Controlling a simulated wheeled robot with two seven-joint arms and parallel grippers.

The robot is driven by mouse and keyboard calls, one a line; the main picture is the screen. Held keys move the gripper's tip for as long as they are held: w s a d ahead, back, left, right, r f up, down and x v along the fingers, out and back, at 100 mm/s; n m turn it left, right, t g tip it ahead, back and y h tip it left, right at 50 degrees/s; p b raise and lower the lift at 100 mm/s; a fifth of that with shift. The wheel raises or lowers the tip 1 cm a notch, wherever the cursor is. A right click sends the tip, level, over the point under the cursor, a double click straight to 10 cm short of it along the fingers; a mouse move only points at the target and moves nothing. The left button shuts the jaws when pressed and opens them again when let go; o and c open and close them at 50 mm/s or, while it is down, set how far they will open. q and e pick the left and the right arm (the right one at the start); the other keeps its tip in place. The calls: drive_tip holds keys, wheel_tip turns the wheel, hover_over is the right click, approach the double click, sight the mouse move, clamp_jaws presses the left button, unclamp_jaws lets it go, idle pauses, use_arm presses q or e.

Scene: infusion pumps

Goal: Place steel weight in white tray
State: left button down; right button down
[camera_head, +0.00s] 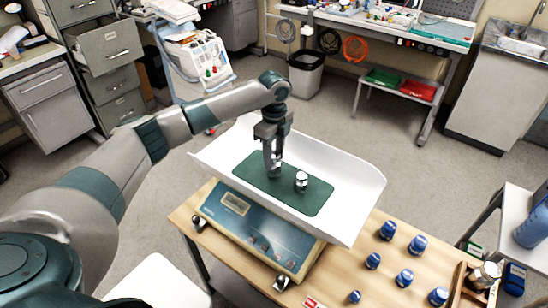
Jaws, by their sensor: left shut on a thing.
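The white tray (357,185) is the wide curved pan on top of a blue scale (250,228), and a green mat (317,203) lies in it. My left gripper (274,171) points down over the mat, left of its middle. It is shut on a small steel weight (277,174), mostly hidden by the fingers; I cannot tell whether the weight touches the mat. Another steel weight (301,182) stands upright on the mat, just right of the gripper. My right gripper is not in view.
The scale stands on a wooden table (345,275). Several blue-capped vials stand at its right, one of them at the front (355,297). A wooden holder (459,285) with a metal piece (485,275) is at the right edge. The tray's right part is clear.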

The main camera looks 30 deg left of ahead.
use_arm(q)
drive_tip(key=shift+f, duration=0.65)
drive_tip(key=c, duration=1.1)
unclamp_jaws()
drive_tip(key=shift+f, duration=0.15)
drive_tip(key=shift+r, duration=0.4)
wheel_tip(320, 180, up, 10)
drive_tip(key=b, duration=0.3)
drive_tip(key=shift+r, duration=0.75)
